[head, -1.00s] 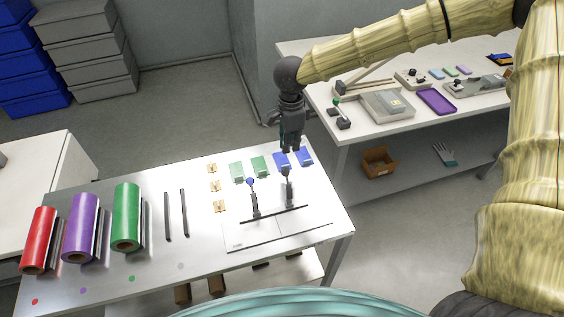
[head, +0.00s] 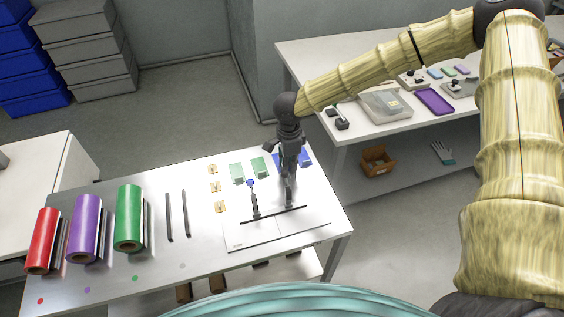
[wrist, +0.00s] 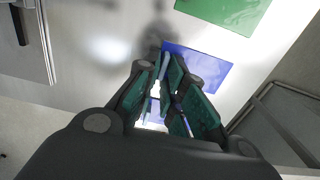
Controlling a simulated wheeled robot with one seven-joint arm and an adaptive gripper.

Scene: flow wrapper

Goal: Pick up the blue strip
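Two blue strips lie at the right end of a row on the near table. In the head view the right-hand blue strip (head: 306,159) shows, while my gripper (head: 289,168) covers most of the other. In the wrist view one blue strip (wrist: 205,72) lies flat just beyond the fingertips, and a little blue also shows between the fingers. My gripper (wrist: 168,66) points down over the strips, its teal-padded fingers slightly apart with a narrow gap. I see nothing held. Whether the fingertips touch the table is hidden.
Green strips (head: 259,167) lie left of the blue ones. A lever with a blue knob (head: 250,184) and a second, dark lever stand close in front, by a dark bar (head: 273,215). A back table (head: 365,130) is behind.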

